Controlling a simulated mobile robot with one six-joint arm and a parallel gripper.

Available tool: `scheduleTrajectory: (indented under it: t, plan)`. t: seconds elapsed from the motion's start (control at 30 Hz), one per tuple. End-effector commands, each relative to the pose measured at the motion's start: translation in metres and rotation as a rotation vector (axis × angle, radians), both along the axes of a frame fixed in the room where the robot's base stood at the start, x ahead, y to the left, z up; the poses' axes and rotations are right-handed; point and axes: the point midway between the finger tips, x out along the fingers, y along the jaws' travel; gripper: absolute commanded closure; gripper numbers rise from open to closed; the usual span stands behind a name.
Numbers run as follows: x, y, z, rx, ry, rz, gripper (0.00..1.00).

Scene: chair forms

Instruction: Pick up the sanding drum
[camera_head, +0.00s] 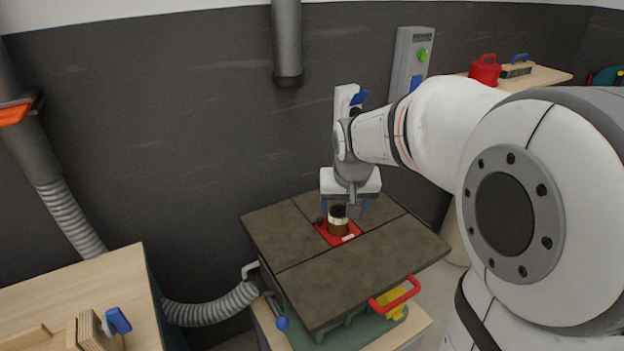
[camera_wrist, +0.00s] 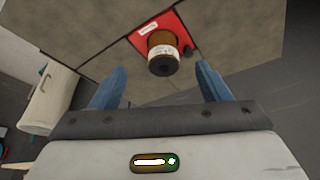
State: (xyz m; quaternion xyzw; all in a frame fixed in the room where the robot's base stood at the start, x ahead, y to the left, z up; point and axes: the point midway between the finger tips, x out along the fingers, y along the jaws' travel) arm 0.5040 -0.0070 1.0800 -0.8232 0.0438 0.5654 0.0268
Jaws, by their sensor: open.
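The sanding drum (camera_head: 338,222) is a brown cylinder with a pale band and a dark top. It stands upright on a red plate (camera_head: 351,239) set into the dark machine table (camera_head: 300,262). In the wrist view the drum (camera_wrist: 163,54) shows ahead of the fingers, near the middle. My gripper (camera_head: 345,207) is above the drum in the head view, its fingers pointing down. In the wrist view my gripper (camera_wrist: 161,86) has its two blue fingers wide apart with nothing between them. The head view does not show clearly how far the fingertips are from the drum.
A red handle (camera_head: 395,293) sits at the table's front right edge. A small dark knob (camera_wrist: 187,51) stands beside the drum. A wooden bench (camera_head: 75,290) is at the left, with a grey hose (camera_head: 210,306) beside it. A grey duct (camera_head: 287,45) hangs behind.

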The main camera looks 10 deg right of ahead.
Motion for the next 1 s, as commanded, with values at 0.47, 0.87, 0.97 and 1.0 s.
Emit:
scheduleTrajectory:
  t: [0.47,0.87,0.97,1.0]
  plan:
    - [0.043,0.001,-0.031,0.003,-0.021,-0.013,0.3]
    - [0.056,-0.002,-0.073,0.003,-0.024,-0.012,0.3]
    - [0.056,-0.002,-0.074,0.003,-0.025,-0.012,0.3]
    - [0.056,-0.002,-0.073,0.003,-0.025,-0.012,0.3]
